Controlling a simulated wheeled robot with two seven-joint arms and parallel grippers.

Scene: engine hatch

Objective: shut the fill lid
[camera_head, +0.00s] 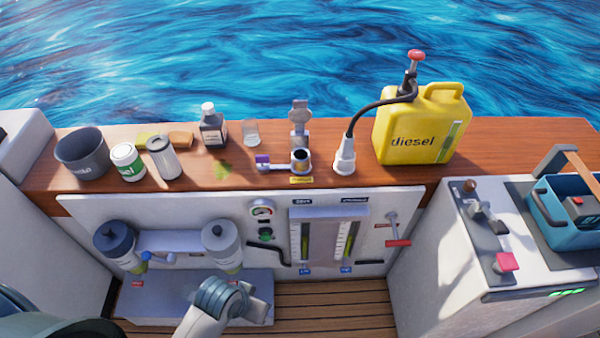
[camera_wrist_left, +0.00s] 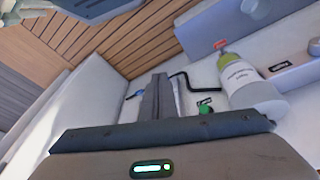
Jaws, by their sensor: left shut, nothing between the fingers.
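The fill lid (camera_head: 299,110) is a grey metal flap standing upright behind the round filler neck (camera_head: 300,160) on the wooden ledge. The neck's dark opening is uncovered. A purple-ended piece sticks out from the neck's left side. My left arm comes in low at the lower left of the head view, well below and in front of the lid. In the left wrist view my left gripper (camera_wrist_left: 158,98) is shut and empty, in front of the panel. The lid does not show in that view. My right gripper is not in view.
A white nozzle (camera_head: 344,156) with a black hose stands right of the neck, leading to the yellow diesel can (camera_head: 420,125). A dark bottle (camera_head: 213,128) and a small clear cup (camera_head: 251,133) stand to the left. A panel with gauges (camera_head: 330,235) lies below the ledge.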

